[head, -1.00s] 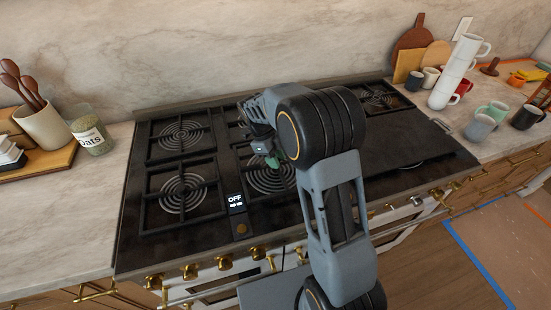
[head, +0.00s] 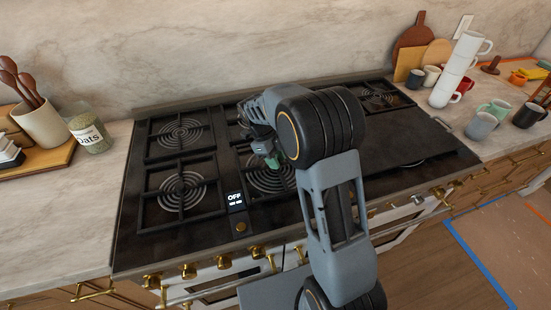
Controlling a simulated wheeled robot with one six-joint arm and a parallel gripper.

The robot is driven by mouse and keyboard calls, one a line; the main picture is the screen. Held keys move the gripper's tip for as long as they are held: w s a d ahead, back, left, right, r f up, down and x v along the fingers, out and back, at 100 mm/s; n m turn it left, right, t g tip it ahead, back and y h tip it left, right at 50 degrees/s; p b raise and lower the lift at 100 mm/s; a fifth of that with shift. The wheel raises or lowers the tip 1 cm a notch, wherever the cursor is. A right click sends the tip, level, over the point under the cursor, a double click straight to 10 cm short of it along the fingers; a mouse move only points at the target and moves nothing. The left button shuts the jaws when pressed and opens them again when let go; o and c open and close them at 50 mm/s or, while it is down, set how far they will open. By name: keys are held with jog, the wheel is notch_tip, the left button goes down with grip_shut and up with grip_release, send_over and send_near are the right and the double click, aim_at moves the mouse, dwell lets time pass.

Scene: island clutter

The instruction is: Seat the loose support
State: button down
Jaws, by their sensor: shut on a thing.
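The black stove (head: 400,142) has dark pan supports over spiral burners. The left supports, at the back (head: 180,137) and front (head: 183,190), lie flat in the hob. My gripper (head: 274,160), with a green part at its tip, points down over the middle front burner (head: 268,181). It is shut on a dark piece that looks like the loose support (head: 262,200), around that burner. My arm hides the grip and most of the support's right side, so I cannot tell whether it lies level or tilted.
A display (head: 235,200) reads OFF. Gold knobs (head: 224,261) line the stove's front. An oats jar (head: 90,134) and a utensil crock (head: 43,126) stand left. Stacked white mugs (head: 455,72) and several other mugs stand right. The flat right part of the hob is clear.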

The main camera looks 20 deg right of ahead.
jog(key=shift+f+b, duration=0.35)
jog(key=shift+f, duration=0.2)
jog(key=c, duration=0.8)
grip_release()
jog(key=shift+o, duration=0.2)
jog(key=shift+r, duration=0.1)
jog(key=v, duration=1.3)
jog(key=shift+r, duration=0.3)
jog(key=shift+w+a, duration=0.15)
